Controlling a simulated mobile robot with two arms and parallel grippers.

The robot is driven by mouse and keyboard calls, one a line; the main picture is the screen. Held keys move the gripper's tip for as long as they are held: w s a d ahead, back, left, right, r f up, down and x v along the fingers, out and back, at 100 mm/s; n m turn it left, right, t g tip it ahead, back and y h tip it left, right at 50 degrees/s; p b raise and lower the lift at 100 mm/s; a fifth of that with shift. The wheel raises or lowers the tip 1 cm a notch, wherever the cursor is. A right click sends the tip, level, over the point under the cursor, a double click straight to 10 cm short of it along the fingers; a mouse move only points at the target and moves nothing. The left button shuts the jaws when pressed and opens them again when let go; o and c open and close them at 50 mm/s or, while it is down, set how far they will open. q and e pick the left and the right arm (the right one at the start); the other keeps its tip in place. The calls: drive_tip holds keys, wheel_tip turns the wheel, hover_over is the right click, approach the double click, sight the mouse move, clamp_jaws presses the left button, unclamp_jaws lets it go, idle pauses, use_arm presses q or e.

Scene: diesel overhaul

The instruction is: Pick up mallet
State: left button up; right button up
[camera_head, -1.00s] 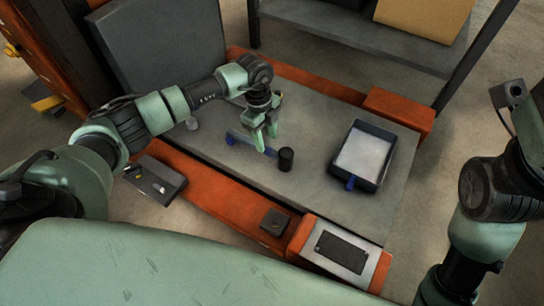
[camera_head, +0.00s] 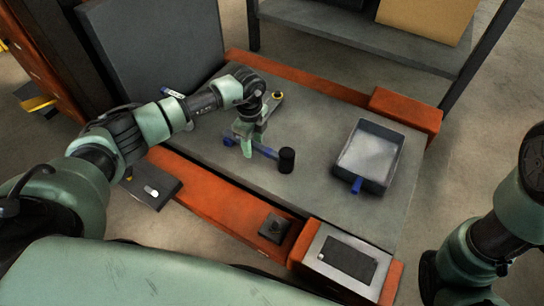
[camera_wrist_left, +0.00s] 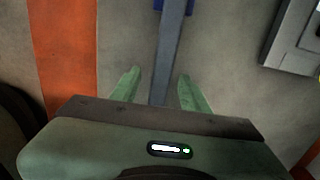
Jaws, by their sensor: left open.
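The mallet lies on the grey bench top, with an upright black cylindrical head (camera_head: 287,160) and a blue and grey handle (camera_head: 264,150) reaching left from it. My left gripper (camera_head: 239,146) is open and low over the handle's left end. In the left wrist view the handle (camera_wrist_left: 171,50) runs from the top into the gap between the two green fingertips (camera_wrist_left: 160,75), with a blue part at the top edge. The fingers look apart from the handle, with room on either side. My right gripper is out of view; only arm links show at the right.
An open dark blue tray (camera_head: 382,126) with a pale inside stands right of the mallet. Orange rails edge the bench (camera_head: 325,190). A small yellow and black item (camera_head: 276,97) lies behind my left wrist. Bare bench lies between mallet and tray.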

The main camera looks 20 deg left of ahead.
use_arm(q)
clamp_jaws()
drive_tip(key=shift+r, duration=0.1)
idle(1.3)
